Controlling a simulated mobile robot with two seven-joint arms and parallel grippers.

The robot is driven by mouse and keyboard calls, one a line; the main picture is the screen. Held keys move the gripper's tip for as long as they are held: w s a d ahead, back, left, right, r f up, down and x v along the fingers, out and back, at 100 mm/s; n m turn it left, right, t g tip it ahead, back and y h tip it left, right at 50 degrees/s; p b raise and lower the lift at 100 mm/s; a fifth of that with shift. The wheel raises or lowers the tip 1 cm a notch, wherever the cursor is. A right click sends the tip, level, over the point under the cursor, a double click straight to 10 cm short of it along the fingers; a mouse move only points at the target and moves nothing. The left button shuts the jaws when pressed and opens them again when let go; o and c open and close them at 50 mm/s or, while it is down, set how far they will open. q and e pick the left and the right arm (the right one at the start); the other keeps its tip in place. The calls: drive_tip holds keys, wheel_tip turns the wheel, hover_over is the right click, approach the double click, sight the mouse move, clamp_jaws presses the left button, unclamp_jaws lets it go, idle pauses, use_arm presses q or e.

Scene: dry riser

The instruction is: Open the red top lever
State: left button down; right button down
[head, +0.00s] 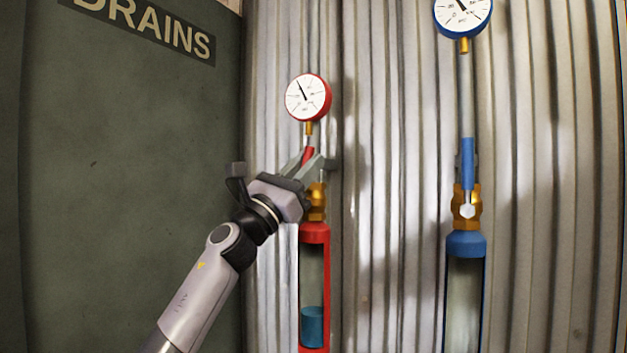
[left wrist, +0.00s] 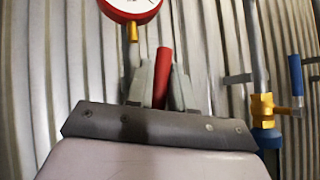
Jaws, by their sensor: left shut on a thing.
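The red top lever (head: 308,155) is on the brass valve (head: 317,202) above the red riser pipe, below the red-rimmed gauge (head: 308,97). It stands roughly upright, tilted a little. My left gripper (head: 311,162) is shut on the lever, with one finger on each side. In the left wrist view the red lever (left wrist: 163,75) stands up between the two grey fingers (left wrist: 160,88). The lower part of the lever and part of the valve are hidden behind the gripper. My right gripper is in neither view.
Corrugated metal wall (head: 400,200) stands behind. A dark green panel with a DRAINS sign (head: 150,30) is at the left.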

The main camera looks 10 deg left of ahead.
use_arm(q)
drive_tip(key=shift+w+a+r+n+t+y+b, duration=0.1)
drive_tip(key=shift+a+n+t+y+b, duration=0.2)
drive_tip(key=shift+n+t+y, duration=0.6)
drive_tip(key=shift+a+n+t+y+b, duration=0.1)
drive_tip(key=shift+a+n+t+y, duration=0.25)
drive_tip(key=shift+n+y, duration=0.65)
drive_tip(key=shift+n+h, duration=0.3)
drive_tip(key=shift+n, duration=0.1)
drive_tip(key=c, duration=1.1)
unclamp_jaws()
drive_tip(key=v, duration=0.7)
